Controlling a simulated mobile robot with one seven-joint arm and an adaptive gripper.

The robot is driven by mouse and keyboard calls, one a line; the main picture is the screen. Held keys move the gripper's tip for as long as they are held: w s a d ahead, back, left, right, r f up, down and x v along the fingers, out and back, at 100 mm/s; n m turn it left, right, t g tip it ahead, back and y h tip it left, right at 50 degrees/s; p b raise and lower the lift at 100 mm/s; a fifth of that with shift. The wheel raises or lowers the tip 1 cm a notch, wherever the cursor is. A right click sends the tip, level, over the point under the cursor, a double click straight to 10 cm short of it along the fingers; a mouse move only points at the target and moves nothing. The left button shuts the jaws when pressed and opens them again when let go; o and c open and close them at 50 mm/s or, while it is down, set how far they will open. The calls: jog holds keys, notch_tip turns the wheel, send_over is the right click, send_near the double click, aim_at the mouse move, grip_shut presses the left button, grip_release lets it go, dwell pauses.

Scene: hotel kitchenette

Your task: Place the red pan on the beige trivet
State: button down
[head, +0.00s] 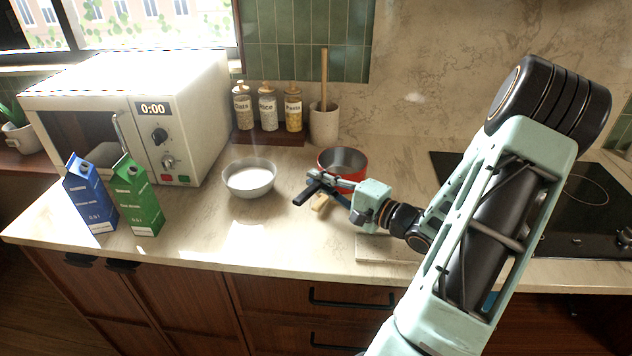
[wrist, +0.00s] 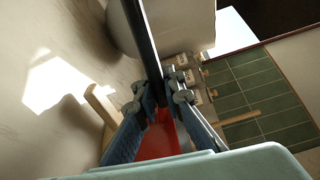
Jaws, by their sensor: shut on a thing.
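The red pan (head: 342,161) is at the middle back of the counter in the head view, its dark handle (head: 307,193) pointing toward the front left. My gripper (head: 322,182) is shut on this handle. In the wrist view the fingers (wrist: 160,97) close around the black handle (wrist: 142,35), and part of the red pan (wrist: 158,140) shows below. I cannot tell whether the pan touches the counter. A flat beige slab (head: 374,249), possibly the trivet, lies under my arm and is partly hidden. A small pale wooden piece (head: 320,203) shows just below my gripper.
A white bowl (head: 249,178) stands left of the pan. Behind are labelled jars (head: 267,108) on a dark stand and a utensil crock (head: 324,125). Blue (head: 90,197) and green (head: 138,197) cartons stand before the microwave (head: 130,105). A black cooktop (head: 590,205) is right.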

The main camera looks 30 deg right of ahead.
jog(key=c, duration=2.5)
grip_release()
jog(key=shift+f, duration=0.15)
jog(key=o, duration=0.5)
jog(key=shift+c, duration=0.2)
jog(key=shift+r, duration=0.2)
jog(key=v, duration=1.2)
